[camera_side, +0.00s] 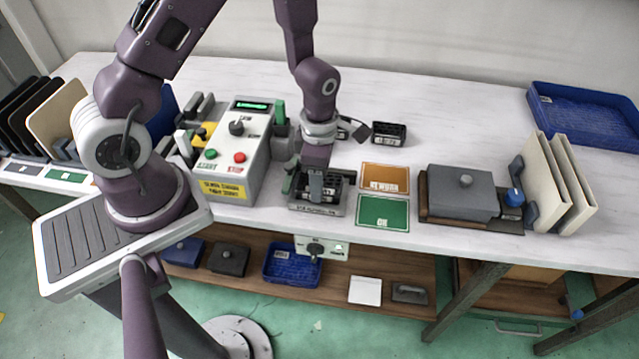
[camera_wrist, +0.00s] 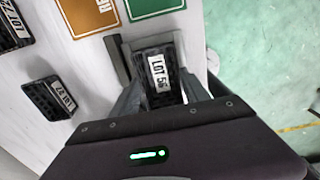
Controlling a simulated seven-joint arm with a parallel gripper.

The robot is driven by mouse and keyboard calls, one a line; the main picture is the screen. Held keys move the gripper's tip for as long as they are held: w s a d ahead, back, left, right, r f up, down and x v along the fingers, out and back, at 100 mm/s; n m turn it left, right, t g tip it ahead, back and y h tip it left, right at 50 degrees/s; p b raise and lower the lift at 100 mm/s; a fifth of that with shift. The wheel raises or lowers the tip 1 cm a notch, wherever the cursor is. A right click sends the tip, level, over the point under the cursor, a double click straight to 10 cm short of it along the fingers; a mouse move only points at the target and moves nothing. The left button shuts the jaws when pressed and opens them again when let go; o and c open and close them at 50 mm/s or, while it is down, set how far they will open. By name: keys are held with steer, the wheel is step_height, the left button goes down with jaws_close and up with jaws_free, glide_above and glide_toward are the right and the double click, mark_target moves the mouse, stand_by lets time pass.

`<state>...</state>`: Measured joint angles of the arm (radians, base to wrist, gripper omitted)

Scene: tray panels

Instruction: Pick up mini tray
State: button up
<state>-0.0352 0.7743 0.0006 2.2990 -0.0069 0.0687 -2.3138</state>
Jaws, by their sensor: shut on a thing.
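A small black mini tray (camera_wrist: 174,92) with a white label reading LOT 56 lies between my gripper's (camera_wrist: 162,95) two fingers in the wrist view. The fingers are shut on its sides. In the side view my gripper (camera_side: 317,182) points down over the same black tray (camera_side: 335,183), which sits in or just above a grey holder (camera_side: 318,209) near the table's front edge. The fingers and wrist hide part of the tray, and I cannot tell whether it touches the holder.
Other black mini trays (camera_side: 389,134) (camera_wrist: 48,97) stand behind the holder. Orange (camera_side: 385,178) and green (camera_side: 383,211) cards lie to its right, then a grey lidded block (camera_side: 463,192). A control box (camera_side: 236,150) stands close on the left. The back of the table is mostly clear.

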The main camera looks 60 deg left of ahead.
step_height(320, 180, up, 11)
steer(key=w+a+m, duration=0.2)
steer(key=m, duration=1.1)
steer(key=w+a+r+m, duration=0.3)
steer(key=w+a, duration=0.1)
steer(key=a, duration=0.7)
steer(key=w+a+r+m, duration=0.2)
steer(key=w+a, duration=0.2)
steer(key=a, duration=0.6)
steer(key=f, duration=1.7)
steer(key=shift+a+f, duration=0.2)
steer(key=shift+a, duration=0.1)
